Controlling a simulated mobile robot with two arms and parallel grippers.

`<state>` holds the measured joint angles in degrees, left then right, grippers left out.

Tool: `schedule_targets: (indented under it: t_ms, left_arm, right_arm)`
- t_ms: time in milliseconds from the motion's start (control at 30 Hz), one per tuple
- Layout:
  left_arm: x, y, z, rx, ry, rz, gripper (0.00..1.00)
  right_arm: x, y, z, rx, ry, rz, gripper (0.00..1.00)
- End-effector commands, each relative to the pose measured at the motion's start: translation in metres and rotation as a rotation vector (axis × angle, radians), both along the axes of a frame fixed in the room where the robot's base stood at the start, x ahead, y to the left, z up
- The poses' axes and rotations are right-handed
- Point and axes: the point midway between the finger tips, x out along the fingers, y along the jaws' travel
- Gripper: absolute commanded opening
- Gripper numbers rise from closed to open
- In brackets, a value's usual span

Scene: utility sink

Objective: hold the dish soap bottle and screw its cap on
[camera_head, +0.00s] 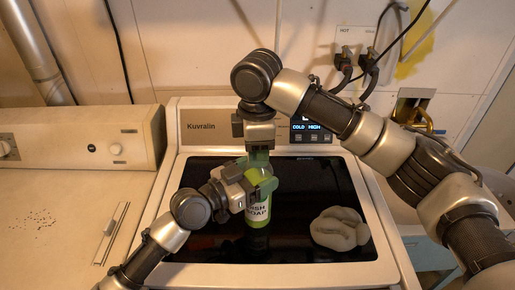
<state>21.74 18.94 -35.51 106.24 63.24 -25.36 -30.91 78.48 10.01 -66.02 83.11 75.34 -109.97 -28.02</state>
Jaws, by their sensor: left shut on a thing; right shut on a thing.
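The green dish soap bottle (257,214) stands upright on the dark glass top, with a white label on its front. My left gripper (264,184) comes in from the lower left and is shut around the bottle's upper part. My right gripper (259,158) points straight down above the bottle, shut on the cap. The cap is hidden between the green fingers, so I cannot tell how it sits on the bottle's neck.
A pale, lumpy folded thing (340,229) lies on the glass top to the right. The washer's panel (212,128) rises behind. A sink (410,205) is at the right, partly behind my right arm. A worn cream appliance top (70,205) is at the left.

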Motion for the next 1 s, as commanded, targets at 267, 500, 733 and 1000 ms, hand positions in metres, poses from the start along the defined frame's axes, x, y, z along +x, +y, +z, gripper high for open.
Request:
schedule_targets:
  t_ms: [267,500,733,1000]
  left_arm:
    - [-0.0008,-0.0010,0.0006,0.000,-0.002,-0.003,0.09]
    - [-0.0011,-0.0012,0.0006,0.001,-0.003,-0.003,0.09]
    - [-0.0013,-0.0015,0.0006,0.001,-0.003,-0.004,0.09]
    - [-0.0008,-0.0009,0.0006,0.000,-0.001,-0.003,0.09]
  right_arm:
    - [-0.0003,0.0011,-0.0008,0.003,0.001,-0.657,0.09]
    - [0.0003,0.0001,-0.0004,0.001,-0.002,-1.193,0.09]
    - [0.0005,0.0000,-0.0004,0.001,-0.002,-1.336,0.09]
    - [0.0003,-0.0001,-0.0005,0.000,-0.002,-1.333,0.63]
